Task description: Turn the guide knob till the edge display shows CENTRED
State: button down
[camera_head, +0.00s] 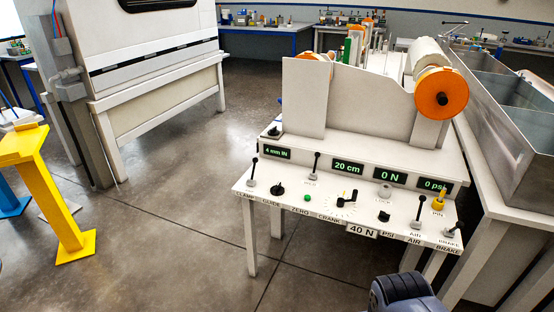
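The guide knob (277,189) is a small black knob on the white sloping control panel (325,205), above the printed word GUIDE. Nothing touches it. The edge display (277,152) is the leftmost small screen on the panel's upright face and reads "4 mm IN" in green. Part of my arm (405,295), dark and rounded, shows at the bottom edge, right of and nearer than the panel. My gripper cannot be seen in this view.
A clamp lever (254,172) stands left of the knob, another lever (315,166) and a green button (307,197) to its right. A crank dial (346,199) is farther right. Open floor lies front left; a yellow stand (55,190) is at far left.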

aim_at(278, 189)
jog(key=i+j, duration=0.5)
jog(key=i+j+z, duration=0.1)
jog(key=i+j, duration=0.35)
jog(key=j, duration=0.15)
